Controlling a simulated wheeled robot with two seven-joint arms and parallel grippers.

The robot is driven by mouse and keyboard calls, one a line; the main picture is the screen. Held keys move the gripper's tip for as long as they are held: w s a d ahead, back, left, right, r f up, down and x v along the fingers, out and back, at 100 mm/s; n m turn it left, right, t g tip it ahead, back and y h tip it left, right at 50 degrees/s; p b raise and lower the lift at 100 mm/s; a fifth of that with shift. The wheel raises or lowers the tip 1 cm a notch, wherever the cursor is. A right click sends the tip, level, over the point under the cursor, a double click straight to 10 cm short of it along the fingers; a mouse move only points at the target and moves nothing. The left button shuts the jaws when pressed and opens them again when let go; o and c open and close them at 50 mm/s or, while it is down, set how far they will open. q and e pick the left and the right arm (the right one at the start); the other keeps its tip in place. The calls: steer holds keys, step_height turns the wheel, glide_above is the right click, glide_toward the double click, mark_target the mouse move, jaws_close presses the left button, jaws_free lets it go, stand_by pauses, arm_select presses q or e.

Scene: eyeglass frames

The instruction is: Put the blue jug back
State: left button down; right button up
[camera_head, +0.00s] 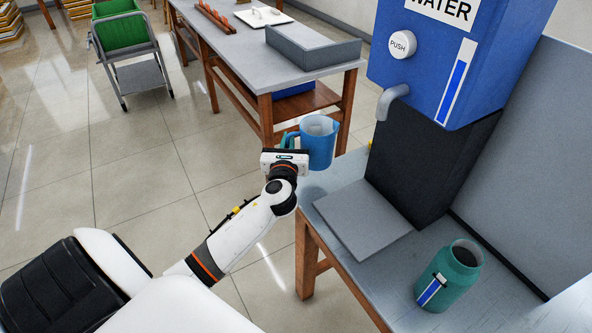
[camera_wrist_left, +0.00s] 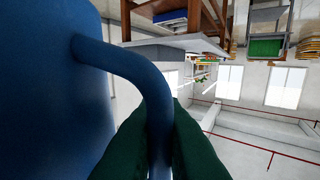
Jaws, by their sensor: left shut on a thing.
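The blue jug (camera_head: 319,146) is upright in the air in the head view, left of the water dispenser and in front of the grey-topped table. My left gripper (camera_head: 291,150) is shut on the jug's handle. In the left wrist view the jug's blue body (camera_wrist_left: 50,90) fills the left side, and its curved handle (camera_wrist_left: 135,62) passes between the green fingertips (camera_wrist_left: 158,140). The jug's far side is hidden. My right gripper is not in view.
The blue water dispenser (camera_head: 455,60) stands on the near table (camera_head: 340,205) with a flat grey plate (camera_head: 362,218) below its spout. A teal bottle (camera_head: 450,275) stands at the front right. A grey tray (camera_head: 312,48) sits on the far table. A cart with a green bin (camera_head: 123,30) stands back left.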

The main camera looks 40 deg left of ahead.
arm_select(q)
steer(key=shift+f+b, duration=0.95)
steer(key=shift+f, duration=2.45)
steer(key=c, duration=1.5)
jaws_free()
steer(key=shift+f, duration=0.1)
steer(key=v, duration=1.2)
